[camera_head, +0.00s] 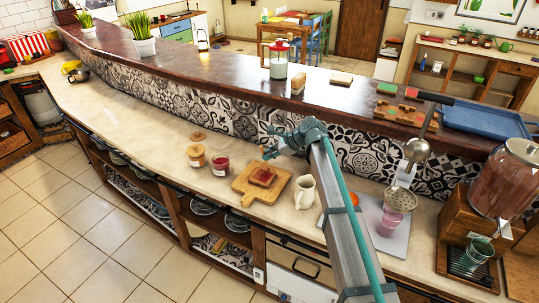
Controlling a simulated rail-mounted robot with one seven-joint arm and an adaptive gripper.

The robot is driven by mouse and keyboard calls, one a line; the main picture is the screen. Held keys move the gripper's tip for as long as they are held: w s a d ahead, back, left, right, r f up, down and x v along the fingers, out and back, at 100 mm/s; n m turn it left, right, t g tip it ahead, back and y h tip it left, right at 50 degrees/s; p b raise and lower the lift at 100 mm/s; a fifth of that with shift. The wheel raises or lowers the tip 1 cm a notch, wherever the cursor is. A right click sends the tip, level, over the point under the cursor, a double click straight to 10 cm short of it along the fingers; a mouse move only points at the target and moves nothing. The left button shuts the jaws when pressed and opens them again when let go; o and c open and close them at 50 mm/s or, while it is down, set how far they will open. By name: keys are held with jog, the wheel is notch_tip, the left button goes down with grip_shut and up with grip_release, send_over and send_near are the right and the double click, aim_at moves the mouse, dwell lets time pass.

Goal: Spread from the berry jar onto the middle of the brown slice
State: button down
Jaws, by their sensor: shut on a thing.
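The berry jar (221,166), small and dark red inside, stands open on the pale lower counter. Just right of it lies a wooden cutting board (246,188) with a handle. A brown slice (262,177) lies on the board; its top looks dark reddish, and I cannot tell whether that is spread. My gripper (270,153), at the end of my grey and teal arm, is small in view. It is above and behind the board, right of the berry jar, apart from the slice. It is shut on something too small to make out.
A tan jar (196,156) stands left of the berry jar, with a round lid (198,137) behind it. A cream pitcher (304,191) stands right of the board, close to my arm. The tiled wall and raised bar (230,72) run behind.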

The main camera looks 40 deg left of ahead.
jog(key=s+a+p, duration=0.1)
jog(key=s+a, duration=0.2)
jog(key=s, duration=0.2)
jog(key=shift+s+r, duration=0.15)
jog(key=shift+s, duration=0.1)
dwell(0.3)
jog(key=shift+f, duration=0.6)
dwell(1.0)
jog(key=shift+w, duration=0.2)
jog(key=shift+w, duration=0.65)
jog(key=shift+s, duration=0.15)
jog(key=shift+s+d, duration=0.1)
jog(key=shift+s, duration=0.6)
jog(key=shift+w+p, duration=0.15)
jog(key=shift+p, duration=0.15)
jog(key=shift+w+f, duration=0.1)
jog(key=shift+w, duration=0.6)
